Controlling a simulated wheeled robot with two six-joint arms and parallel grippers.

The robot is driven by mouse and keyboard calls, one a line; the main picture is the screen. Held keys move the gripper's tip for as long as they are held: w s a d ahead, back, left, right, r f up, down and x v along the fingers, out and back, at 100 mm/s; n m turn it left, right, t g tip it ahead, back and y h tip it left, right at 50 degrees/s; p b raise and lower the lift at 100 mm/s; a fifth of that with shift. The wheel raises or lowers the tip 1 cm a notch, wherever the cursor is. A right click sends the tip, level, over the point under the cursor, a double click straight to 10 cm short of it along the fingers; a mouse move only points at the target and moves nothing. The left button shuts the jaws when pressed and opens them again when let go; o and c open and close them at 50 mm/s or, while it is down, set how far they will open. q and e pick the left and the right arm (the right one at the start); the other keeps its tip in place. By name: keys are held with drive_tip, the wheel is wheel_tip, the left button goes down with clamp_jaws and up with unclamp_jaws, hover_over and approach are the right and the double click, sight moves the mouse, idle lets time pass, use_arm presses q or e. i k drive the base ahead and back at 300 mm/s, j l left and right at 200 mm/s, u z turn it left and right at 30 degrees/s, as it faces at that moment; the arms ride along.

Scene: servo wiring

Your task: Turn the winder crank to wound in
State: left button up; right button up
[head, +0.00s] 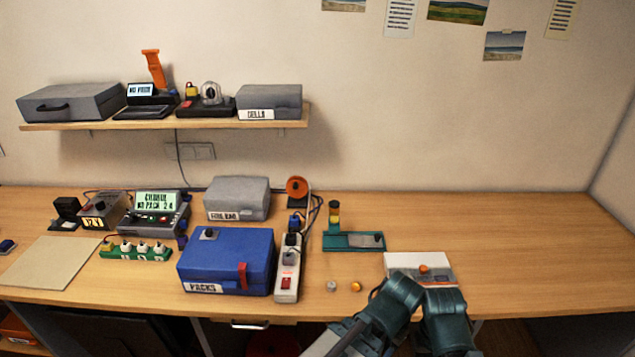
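An orange round reel (297,187) stands on a dark base at the back of the table, right of the grey case. It looks like the winder; its crank is too small to make out, so I cannot tell its position. Dark cable runs beside it, down toward the white power strip (287,277). My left gripper (399,288) and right gripper (438,297) are side by side at the front, over the near edge of a white box (403,261), well to the right and in front of the reel. Their fingers do not show clearly.
A blue PACKS case (226,262) and a grey case (237,199) stand left of the reel. A green tray (345,242) with a small stacked post lies between reel and grippers. Two small round pieces lie in front. The right side of the table is clear.

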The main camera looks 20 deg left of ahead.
sight(296, 188)
drive_tip(key=j+z, duration=0.15)
drive_tip(key=j, duration=0.25)
drive_tip(key=k+j+z, duration=0.2)
drive_tip(key=j, duration=0.2)
drive_tip(key=j+z, duration=0.15)
drive_tip(key=j, duration=0.25)
drive_tip(key=k+j+z, duration=0.2)
drive_tip(key=j, duration=0.15)
drive_tip(key=k+j, duration=0.1)
drive_tip(key=j, duration=0.25)
drive_tip(key=k+j, duration=0.15)
drive_tip(key=j, duration=0.2)
drive_tip(key=k+j, duration=0.1)
drive_tip(key=j, duration=0.25)
drive_tip(key=k+j, duration=0.15)
drive_tip(key=j, duration=0.25)
drive_tip(key=k+j, duration=0.1)
drive_tip(key=j, duration=0.25)
drive_tip(key=z, duration=0.05)
